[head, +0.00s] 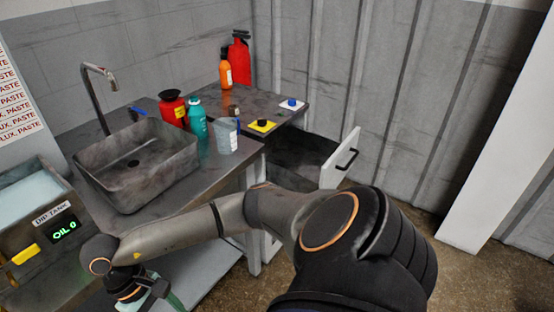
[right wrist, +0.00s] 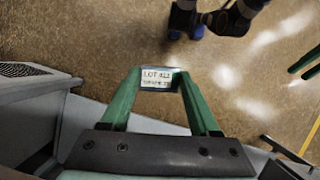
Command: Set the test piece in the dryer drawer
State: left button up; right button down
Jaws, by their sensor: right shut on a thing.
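The test piece (right wrist: 158,78) is a small plate with a white label reading "LOT" in the right wrist view. My right gripper (right wrist: 155,85) is shut on it with green fingers on either side. In the head view my right gripper (head: 160,296) is low at the left, in front of the bench, and the test piece is not clearly visible. The dryer drawer (head: 341,160) stands open beyond the arm, with a white front, black handle and dark inside. Two green bars (right wrist: 306,64) at the right wrist view's edge look like my left gripper's fingers, cut off.
The dip tank (head: 55,222) with an "OIL" display stands at the left, beside the sink (head: 140,160). Bottles, a beaker (head: 227,136) and a yellow-based button (head: 262,125) stand on the bench. A red extinguisher (head: 240,58) is at the back. Floor (head: 455,275) is clear at the right.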

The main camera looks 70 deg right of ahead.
aim_at(306, 165)
jog(key=k+l, duration=0.1)
jog(key=l, duration=1.4)
jog(key=k+l, duration=0.15)
jog(key=l, duration=1.35)
jog(key=k+l, duration=0.15)
jog(key=l, duration=0.6)
